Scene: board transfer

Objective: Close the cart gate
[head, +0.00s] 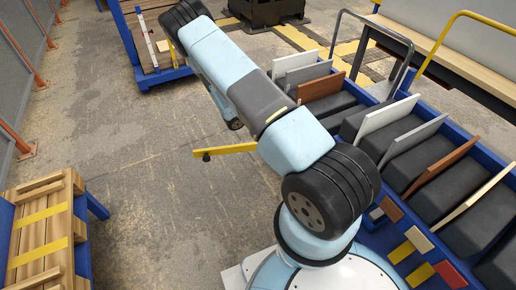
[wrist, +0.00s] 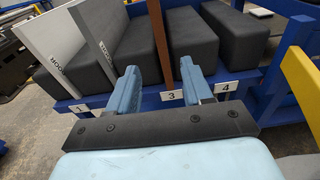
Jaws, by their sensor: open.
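A yellow bar (head: 228,150) with a dark end sticks out to the left from behind my arm in the head view. It looks like the cart gate, standing out from the blue cart (head: 432,108); its other end is hidden. A yellow bar (wrist: 302,82) also shows at the right edge of the wrist view, beside blue framework. My gripper (wrist: 160,84) is open and empty, its two blue fingers pointing at the cart's numbered front edge. The fingers are apart from the yellow bar, to its left. The head view does not clearly show the fingers.
White, grey and brown boards (head: 442,165) stand between dark blocks in the cart. Labels 1, 3 and 4 (wrist: 225,87) show on its edge. A wooden pallet stack (head: 45,235) stands at left, another blue cart (head: 130,45) at the back. Floor between is clear.

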